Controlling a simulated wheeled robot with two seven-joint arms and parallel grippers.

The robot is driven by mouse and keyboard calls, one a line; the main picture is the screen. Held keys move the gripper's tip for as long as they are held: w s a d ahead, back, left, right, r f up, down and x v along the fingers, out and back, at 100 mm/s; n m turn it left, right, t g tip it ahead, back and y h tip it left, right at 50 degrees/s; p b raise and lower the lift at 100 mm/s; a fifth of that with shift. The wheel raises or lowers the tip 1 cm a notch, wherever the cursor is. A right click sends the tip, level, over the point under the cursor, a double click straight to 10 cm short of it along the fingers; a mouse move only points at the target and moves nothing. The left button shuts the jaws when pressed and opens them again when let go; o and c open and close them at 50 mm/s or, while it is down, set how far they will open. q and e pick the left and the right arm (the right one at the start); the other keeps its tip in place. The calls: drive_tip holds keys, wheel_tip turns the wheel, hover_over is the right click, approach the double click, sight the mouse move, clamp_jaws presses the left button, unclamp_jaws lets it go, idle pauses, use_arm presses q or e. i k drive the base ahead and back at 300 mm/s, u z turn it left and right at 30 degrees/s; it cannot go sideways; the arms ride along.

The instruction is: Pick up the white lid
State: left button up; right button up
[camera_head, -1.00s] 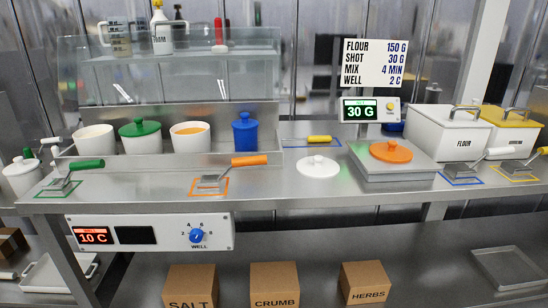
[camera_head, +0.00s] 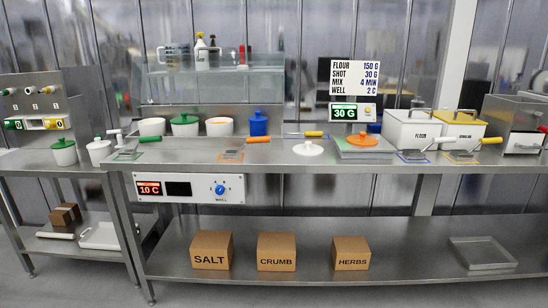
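The white lid (camera_head: 308,149) lies flat on the steel counter (camera_head: 290,163), with a small round knob on top. It sits left of the scale that carries the orange lid (camera_head: 364,139), and right of the orange-handled scoop. Nothing covers it. Neither of my grippers shows in the head view.
A white flour bin (camera_head: 412,130) and a yellow-lidded bin (camera_head: 460,129) stand at right. Labelled boxes (camera_head: 277,251) sit on the lower shelf. Counter in front of the lid is clear.

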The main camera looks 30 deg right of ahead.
sight(307, 149)
drive_tip(key=z, duration=0.65)
drive_tip(key=i, duration=0.55)
drive_tip(key=z, duration=0.8)
drive_tip(key=i, duration=0.8)
drive_tip(key=u, duration=0.25)
